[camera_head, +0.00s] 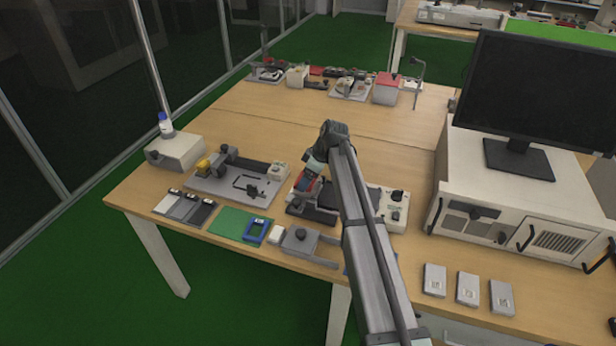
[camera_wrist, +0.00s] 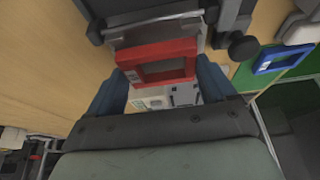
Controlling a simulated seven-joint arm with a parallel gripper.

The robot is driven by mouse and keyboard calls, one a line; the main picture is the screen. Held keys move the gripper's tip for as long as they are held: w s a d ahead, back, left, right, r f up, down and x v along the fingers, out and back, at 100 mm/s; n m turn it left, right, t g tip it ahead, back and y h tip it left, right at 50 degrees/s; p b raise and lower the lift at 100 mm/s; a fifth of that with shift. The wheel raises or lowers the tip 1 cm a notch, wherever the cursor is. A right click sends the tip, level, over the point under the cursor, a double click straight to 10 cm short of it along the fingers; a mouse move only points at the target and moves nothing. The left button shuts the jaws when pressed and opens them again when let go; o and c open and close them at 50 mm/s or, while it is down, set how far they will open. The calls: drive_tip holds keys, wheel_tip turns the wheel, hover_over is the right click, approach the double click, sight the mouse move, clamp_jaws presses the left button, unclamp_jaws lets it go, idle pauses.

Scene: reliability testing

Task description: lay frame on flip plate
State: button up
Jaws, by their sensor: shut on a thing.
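A red rectangular frame (camera_wrist: 150,51) with an open window sits between the two blue fingers of my gripper (camera_wrist: 162,67) in the wrist view. My gripper is shut on the frame. My arm hides part of the fixture.
A blue frame (camera_head: 256,231) lies on a green mat (camera_head: 228,222) to the left. A grey fixture with a black knob (camera_head: 300,240) stands in front. A white control box (camera_head: 394,210) is right of my arm. A grey plate fixture (camera_head: 228,187) stands left.

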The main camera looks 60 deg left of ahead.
drive_tip(key=shift+f, duration=0.4)
idle(0.5)
drive_tip(key=o, duration=0.8)
drive_tip(key=shift+o, duration=0.2)
drive_tip(key=shift+r, duration=0.2)
drive_tip(key=shift+r, duration=2.8)
